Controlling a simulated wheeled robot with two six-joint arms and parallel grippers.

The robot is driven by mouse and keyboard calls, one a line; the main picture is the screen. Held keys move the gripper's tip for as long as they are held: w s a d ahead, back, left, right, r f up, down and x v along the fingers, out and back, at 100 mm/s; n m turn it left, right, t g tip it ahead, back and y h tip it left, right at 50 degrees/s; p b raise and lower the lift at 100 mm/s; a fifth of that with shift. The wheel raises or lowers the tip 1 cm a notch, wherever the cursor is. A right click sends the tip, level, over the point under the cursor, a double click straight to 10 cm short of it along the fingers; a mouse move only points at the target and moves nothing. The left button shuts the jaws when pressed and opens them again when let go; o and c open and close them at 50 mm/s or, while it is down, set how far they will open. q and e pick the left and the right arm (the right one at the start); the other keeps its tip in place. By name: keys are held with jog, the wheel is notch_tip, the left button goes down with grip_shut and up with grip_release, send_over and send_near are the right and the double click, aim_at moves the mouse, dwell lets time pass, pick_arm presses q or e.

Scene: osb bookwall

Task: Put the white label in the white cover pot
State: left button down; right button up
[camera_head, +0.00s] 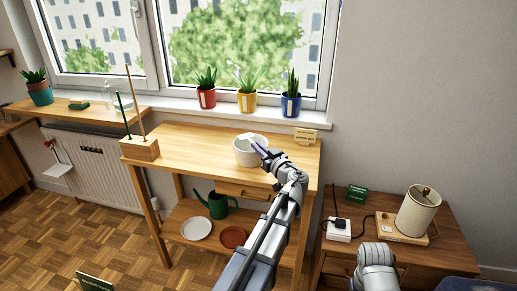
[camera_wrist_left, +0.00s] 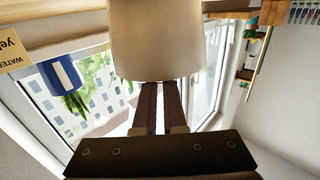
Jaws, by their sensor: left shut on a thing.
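The white cover pot (camera_head: 246,155) stands upright on the wooden table below the window. My left gripper (camera_head: 257,147) is at the pot's right rim, coming in from the front right. A small white piece, apparently the white label (camera_head: 245,136), shows beyond the fingertips over the pot's mouth. The gripper is shut on it. In the left wrist view the pot (camera_wrist_left: 157,40) appears upside down and covers the fingertips, so the held end is hidden. My right gripper is out of view; only part of that arm shows at the lower right.
Red (camera_head: 206,97), yellow (camera_head: 247,101) and blue (camera_head: 291,104) plant pots with pale labels stand on the sill. A wooden block with sticks (camera_head: 140,149) is at the table's left. A small sign (camera_head: 306,135) stands at the right. A lamp (camera_head: 418,211) is on the side table.

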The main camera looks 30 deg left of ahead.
pick_arm(q)
jog(key=shift+f, duration=0.2)
jog(key=c, duration=1)
grip_release()
jog(key=shift+s, duration=0.1)
jog(key=shift+r+p, duration=0.3)
jog(key=v, duration=1.1)
jog(key=shift+s+d+r+p, duration=0.2)
jog(key=shift+d+r+p, duration=0.05)
jog(key=shift+d+p, duration=0.1)
